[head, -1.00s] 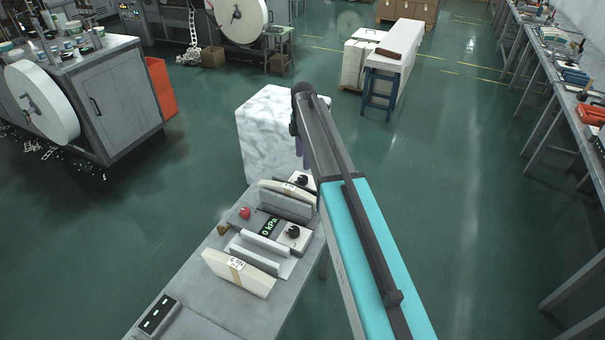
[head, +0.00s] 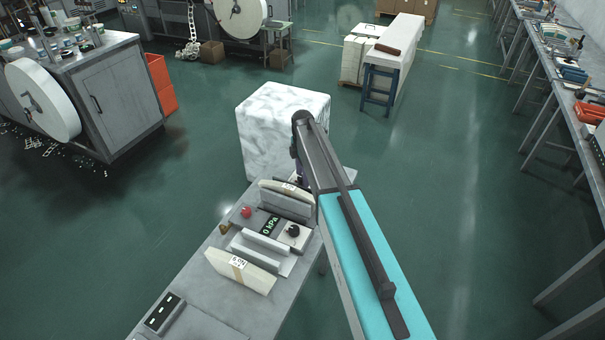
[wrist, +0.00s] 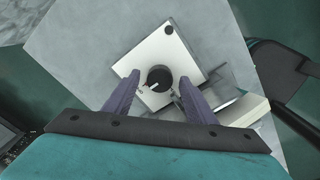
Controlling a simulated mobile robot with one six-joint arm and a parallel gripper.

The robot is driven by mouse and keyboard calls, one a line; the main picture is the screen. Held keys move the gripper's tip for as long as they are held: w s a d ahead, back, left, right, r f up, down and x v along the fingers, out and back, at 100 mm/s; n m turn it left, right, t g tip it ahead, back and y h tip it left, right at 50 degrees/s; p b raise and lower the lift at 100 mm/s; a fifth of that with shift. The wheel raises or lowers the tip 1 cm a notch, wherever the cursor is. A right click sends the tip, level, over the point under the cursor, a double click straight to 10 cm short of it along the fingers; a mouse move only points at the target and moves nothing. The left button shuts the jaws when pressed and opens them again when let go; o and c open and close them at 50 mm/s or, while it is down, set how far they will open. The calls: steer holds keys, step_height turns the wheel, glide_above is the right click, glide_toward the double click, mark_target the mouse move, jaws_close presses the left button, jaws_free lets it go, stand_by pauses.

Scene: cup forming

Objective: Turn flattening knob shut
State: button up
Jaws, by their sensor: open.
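In the wrist view a round black knob (wrist: 158,72) sits on a square white plate (wrist: 176,52), with a white pointer mark directed toward a small "0" at its lower left. My gripper (wrist: 159,79) is open, with one purple finger on each side of this knob. I cannot tell whether the fingers touch it. In the head view my arm hides this knob, and the purple fingers (head: 303,180) show at the far end of the bench. A second black knob (head: 293,230) stands uncovered nearer on the bench. No readable label tells which is the flattening knob.
The grey bench (head: 205,290) also holds a red button (head: 246,211), a display reading 0 kPa (head: 270,225) and cream pads (head: 240,271). A white marble-like block (head: 283,125) stands behind its far end. The floor to the right is clear.

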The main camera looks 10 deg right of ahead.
stand_by(0.3)
steer(key=c, duration=1)
steer(key=shift+c, duration=0.2)
